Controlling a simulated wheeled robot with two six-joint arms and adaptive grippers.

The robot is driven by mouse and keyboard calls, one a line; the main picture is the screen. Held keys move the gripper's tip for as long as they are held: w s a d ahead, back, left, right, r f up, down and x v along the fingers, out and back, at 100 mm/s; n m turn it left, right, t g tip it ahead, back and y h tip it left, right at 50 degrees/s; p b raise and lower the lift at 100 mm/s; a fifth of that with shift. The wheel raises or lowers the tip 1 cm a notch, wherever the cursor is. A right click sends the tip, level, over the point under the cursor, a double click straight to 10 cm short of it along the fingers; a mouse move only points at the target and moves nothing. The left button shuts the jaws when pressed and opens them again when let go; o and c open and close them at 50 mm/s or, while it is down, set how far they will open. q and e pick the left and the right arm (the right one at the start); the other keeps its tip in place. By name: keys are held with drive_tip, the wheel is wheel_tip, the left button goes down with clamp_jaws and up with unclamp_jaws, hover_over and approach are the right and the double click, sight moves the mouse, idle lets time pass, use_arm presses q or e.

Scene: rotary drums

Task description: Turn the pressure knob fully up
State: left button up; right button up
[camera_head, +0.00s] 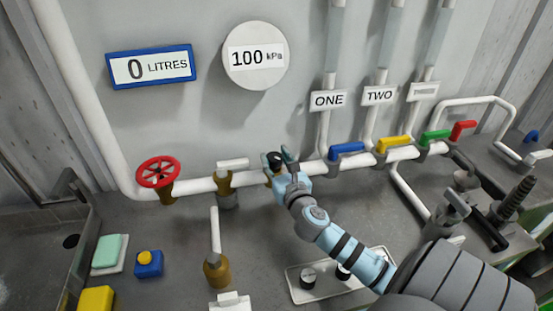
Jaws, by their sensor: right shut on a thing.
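The pressure knob (273,159) is a small black cap on a brass fitting on the white pipe. My right gripper (284,158) is at this knob, shut on it, and hides its right side. The round gauge (254,57) on the wall above reads 100 kPa. My left gripper is not in view.
A red handwheel (158,171) and a white-handled valve (228,175) sit left on the pipe. Blue (347,148), yellow (394,143), green (435,135) and red (463,130) levers line its right side. A tray (300,294) with black knobs lies below my right arm.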

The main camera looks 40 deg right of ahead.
drive_tip(key=shift+m+h, duration=0.3)
drive_tip(key=shift+a+m+g+h+p, duration=0.15)
drive_tip(key=shift+m+g+h+p, duration=0.5)
drive_tip(key=shift+m+h, duration=0.35)
drive_tip(key=shift+w+a+m+g+h, duration=0.1)
drive_tip(key=shift+w+m+g+h, duration=0.05)
drive_tip(key=shift+m+g+h, duration=0.8)
drive_tip(key=m+g+h, duration=0.2)
drive_tip(key=h, duration=0.1)
drive_tip(key=shift+w+a+f+g+b, duration=0.1)
drive_tip(key=shift+f+g+b, duration=0.05)
drive_tip(key=shift+g+b, duration=0.15)
drive_tip(key=shift+w+a+m+g+h+b, duration=0.1)
drive_tip(key=shift+m+g+h+b, duration=0.25)
drive_tip(key=shift+m+g+h, duration=0.5)
drive_tip(key=shift+m+g+h+b, duration=0.3)
drive_tip(key=shift+m+g, duration=0.3)
drive_tip(key=shift+g, duration=0.55)
drive_tip(key=o, duration=1.2)
drive_tip(key=shift+c, duration=0.2)
